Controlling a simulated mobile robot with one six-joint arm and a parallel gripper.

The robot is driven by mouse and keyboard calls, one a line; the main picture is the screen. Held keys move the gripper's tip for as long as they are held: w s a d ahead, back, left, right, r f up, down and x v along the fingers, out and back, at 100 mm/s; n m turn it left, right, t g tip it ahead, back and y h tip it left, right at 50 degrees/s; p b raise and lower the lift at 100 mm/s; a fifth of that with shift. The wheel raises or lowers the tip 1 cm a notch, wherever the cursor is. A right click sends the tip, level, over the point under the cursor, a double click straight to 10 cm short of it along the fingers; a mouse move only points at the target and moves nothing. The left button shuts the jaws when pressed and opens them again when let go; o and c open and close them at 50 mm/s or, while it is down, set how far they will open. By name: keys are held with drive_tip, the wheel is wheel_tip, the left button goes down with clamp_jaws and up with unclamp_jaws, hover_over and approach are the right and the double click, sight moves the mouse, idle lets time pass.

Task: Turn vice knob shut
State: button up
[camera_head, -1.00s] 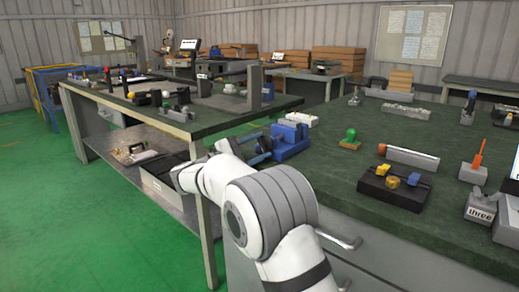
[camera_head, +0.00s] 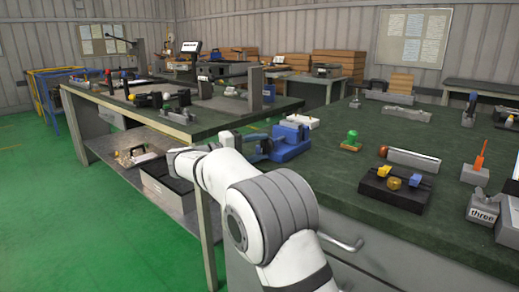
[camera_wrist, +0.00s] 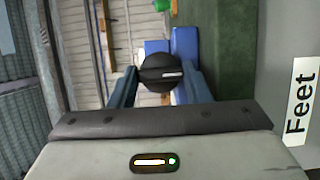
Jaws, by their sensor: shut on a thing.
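The blue vice (camera_head: 287,143) stands at the near left edge of the right-hand green bench. In the wrist view, part of the blue vice (camera_wrist: 185,42) shows beyond a round black knob (camera_wrist: 160,68) with a pale bar across it. My gripper (camera_wrist: 161,80) has a dark blue finger on each side of the knob and is shut on it. In the head view my white arm reaches toward the vice. The knob is hard to make out there, and the contact is not clear.
A green-topped stamp (camera_head: 351,140) and a black block with yellow and blue parts (camera_head: 397,187) stand to the right of the vice. A white piece (camera_head: 302,121) lies just behind it.

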drive_tip(key=shift+f, duration=0.1)
drive_tip(key=o, duration=0.7)
drive_tip(key=shift+s, duration=0.1)
drive_tip(key=shift+a, duration=0.15)
drive_tip(key=p+v, duration=0.2)
drive_tip(key=v, duration=0.5)
drive_tip(key=shift+s+a, duration=0.15)
